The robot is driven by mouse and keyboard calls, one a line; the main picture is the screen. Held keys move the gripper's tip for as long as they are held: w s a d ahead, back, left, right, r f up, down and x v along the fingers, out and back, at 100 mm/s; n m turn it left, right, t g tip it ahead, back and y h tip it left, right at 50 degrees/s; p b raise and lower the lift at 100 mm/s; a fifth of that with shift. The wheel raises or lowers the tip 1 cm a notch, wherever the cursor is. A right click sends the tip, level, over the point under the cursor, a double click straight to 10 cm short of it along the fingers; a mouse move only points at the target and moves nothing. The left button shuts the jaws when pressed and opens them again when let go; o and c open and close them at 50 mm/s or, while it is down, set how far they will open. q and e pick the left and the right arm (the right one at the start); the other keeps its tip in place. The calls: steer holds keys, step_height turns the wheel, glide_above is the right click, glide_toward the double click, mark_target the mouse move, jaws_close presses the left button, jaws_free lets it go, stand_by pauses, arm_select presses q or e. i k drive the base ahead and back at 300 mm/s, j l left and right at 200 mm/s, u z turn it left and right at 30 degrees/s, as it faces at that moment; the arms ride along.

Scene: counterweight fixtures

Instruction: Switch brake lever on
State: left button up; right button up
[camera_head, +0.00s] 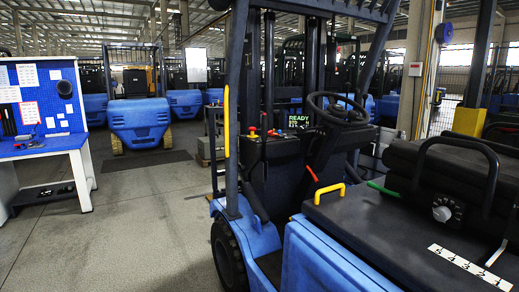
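A blue and black forklift (312,258) fills the centre and right of the view. A thin red-orange lever (312,173) stands tilted inside its cab, below the steering wheel (337,109). A yellow handle (329,192) rises from the front edge of the black cover, and a green handle (383,188) lies behind it. Small red and yellow knobs (274,133) sit on the console beside a lit screen reading READY (298,121). None carries a readable brake label, so I cannot tell which is the brake lever or its setting. Neither of my grippers is in view.
A black seat (455,178) with a curved bar and a dial (441,214) is at right, near a numbered white strip (470,268). A black upright with a yellow grip (226,120) borders the cab opening. Clear floor (130,225) lies left, before a blue workbench (45,147).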

mark_target(264, 129)
steer(key=i+j+z, duration=0.2)
steer(key=i+j, duration=1.1)
steer(key=i+j+z, duration=0.2)
steer(key=i+j, duration=1.25)
